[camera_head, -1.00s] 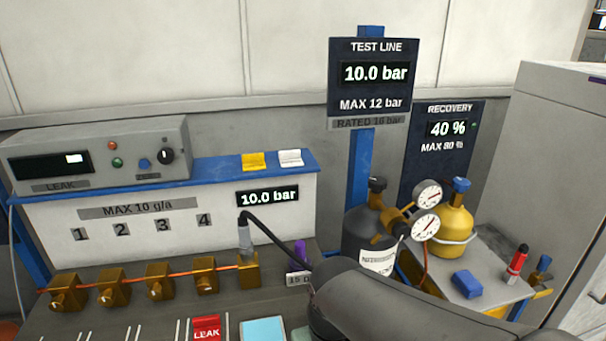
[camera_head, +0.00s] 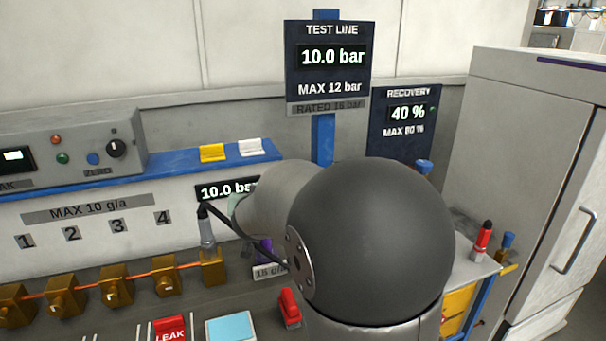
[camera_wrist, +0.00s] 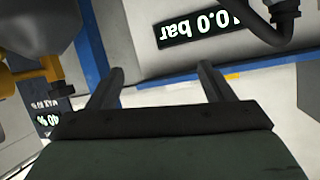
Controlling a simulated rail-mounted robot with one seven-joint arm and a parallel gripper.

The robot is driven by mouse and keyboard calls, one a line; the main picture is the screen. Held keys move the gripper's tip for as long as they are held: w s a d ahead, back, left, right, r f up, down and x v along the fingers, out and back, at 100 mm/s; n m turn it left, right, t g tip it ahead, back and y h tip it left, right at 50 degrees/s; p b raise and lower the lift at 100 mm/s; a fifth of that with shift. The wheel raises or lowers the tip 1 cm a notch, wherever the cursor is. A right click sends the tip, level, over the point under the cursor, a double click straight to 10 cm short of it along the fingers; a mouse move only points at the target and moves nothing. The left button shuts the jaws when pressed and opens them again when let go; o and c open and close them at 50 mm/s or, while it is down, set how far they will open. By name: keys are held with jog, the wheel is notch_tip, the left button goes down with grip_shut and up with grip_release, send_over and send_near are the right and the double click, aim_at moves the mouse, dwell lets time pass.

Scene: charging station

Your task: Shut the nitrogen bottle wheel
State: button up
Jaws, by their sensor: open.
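The nitrogen bottle is hidden behind my arm in the head view. In the wrist view, which is turned roughly upside down, a dark grey bottle (camera_wrist: 38,22) that looks like it shows at the upper left. Its brass valve (camera_wrist: 22,72) and a small black wheel (camera_wrist: 64,91) lie left of my fingers. My gripper (camera_wrist: 160,78) is open and empty, with the wheel outside its left finger and apart from it. The test line display (camera_head: 331,57) reads 10.0 bar. My gripper is not visible in the head view.
The recovery display (camera_head: 407,113) reads 40 %. A blue shelf (camera_head: 190,164) holds yellow and white tags. A red marker-like object (camera_head: 483,241) stands on the side stand at right, near a tall grey cabinet (camera_head: 530,160). Brass valves (camera_head: 115,284) line the bench.

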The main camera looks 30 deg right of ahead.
jog(key=w+d+m+g+h, duration=0.1)
jog(key=d+h, duration=0.3)
jog(key=d, duration=0.6)
jog(key=w+d+m+g+h, duration=0.2)
jog(key=d+m+g+h, duration=0.1)
jog(key=d, duration=0.7)
jog(key=w+d+f+m+g+h, duration=0.1)
jog(key=d+h, duration=0.4)
jog(key=d, duration=0.5)
jog(key=shift+w+d+m+g, duration=0.2)
jog(key=shift+w+m+g, duration=0.5)
jog(key=shift+m, duration=0.7)
jog(key=shift+c, duration=0.3)
jog(key=c, duration=0.9)
